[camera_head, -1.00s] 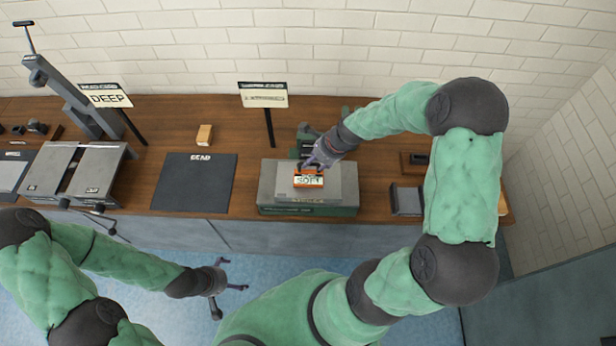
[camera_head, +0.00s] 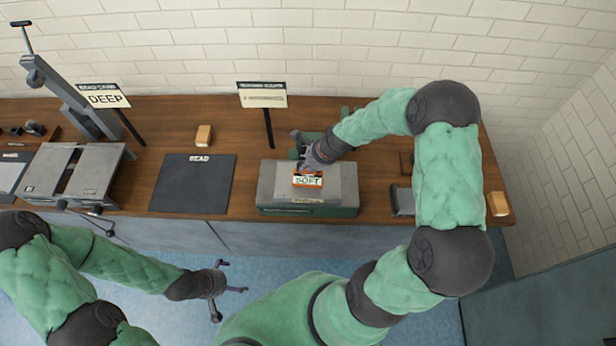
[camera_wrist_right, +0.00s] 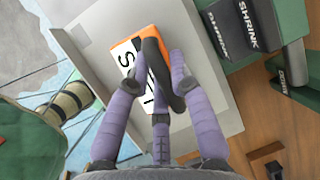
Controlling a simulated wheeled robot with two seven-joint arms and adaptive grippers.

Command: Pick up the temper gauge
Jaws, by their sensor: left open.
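An orange block with a white label reading SOFT, which I take to be the temper gauge (camera_head: 307,181), lies on the grey top plate of a green-based machine (camera_head: 345,180). My right gripper (camera_head: 305,167) is at the gauge's far side, its fingers over the gauge. In the right wrist view the fingers (camera_wrist_right: 155,75) come together over the gauge (camera_wrist_right: 125,55) and hide part of its label; whether they grip it is unclear. My left gripper (camera_head: 232,277) is open and empty in front of the bench, away from the gauge.
A dark mat (camera_head: 190,185) lies left of the machine, with a small wooden block (camera_head: 203,135) behind it. Sign stands (camera_head: 267,125) rise at the back. Another wooden block (camera_head: 497,203) is at the bench's right end. Metal equipment (camera_head: 85,175) fills the left.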

